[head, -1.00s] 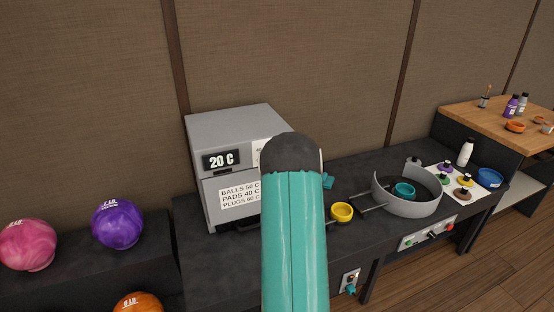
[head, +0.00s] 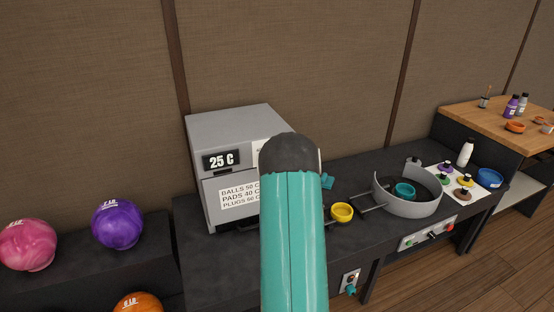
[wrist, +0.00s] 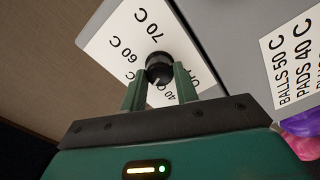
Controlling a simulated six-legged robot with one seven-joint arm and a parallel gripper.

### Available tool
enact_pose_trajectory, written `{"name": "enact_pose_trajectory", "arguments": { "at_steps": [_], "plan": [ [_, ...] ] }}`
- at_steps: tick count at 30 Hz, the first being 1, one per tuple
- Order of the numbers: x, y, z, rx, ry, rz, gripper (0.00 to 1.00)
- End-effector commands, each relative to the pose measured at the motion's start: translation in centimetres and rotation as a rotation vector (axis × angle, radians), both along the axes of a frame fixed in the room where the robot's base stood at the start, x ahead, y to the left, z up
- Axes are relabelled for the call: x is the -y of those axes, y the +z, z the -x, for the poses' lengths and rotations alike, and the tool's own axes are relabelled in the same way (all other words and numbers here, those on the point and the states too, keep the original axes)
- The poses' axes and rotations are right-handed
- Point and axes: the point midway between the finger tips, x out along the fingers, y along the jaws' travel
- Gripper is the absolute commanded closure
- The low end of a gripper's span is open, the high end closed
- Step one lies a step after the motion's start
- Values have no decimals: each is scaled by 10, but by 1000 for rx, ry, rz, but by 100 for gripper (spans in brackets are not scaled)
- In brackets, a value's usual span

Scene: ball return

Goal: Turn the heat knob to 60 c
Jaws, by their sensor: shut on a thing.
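The heat knob (wrist: 159,68) is black and round, on a white dial plate (wrist: 115,42) marked 40 C, 60 C and 70 C in the wrist view. My gripper (wrist: 160,80) is shut on the knob, with a green finger on each side of it. The grey oven box (head: 235,125) carries a display (head: 221,160) that reads 25 C in the head view. My arm hides the knob and most of the dial in that view. The knob's pointer is too small to read for certain.
A label (head: 239,193) on the oven lists balls 50 C, pads 40 C and plugs 60 C. Bowling balls (head: 117,224) lie at the left.

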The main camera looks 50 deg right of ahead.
Motion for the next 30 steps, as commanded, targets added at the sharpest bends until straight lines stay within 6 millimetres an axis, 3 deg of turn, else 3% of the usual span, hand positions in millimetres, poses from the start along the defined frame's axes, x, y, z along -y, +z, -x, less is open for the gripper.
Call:
{"name": "enact_pose_trajectory", "arguments": {
  "at_steps": [30],
  "plan": [
    [1, 1, 1, 495, -1, -830, 93]
  ]
}}
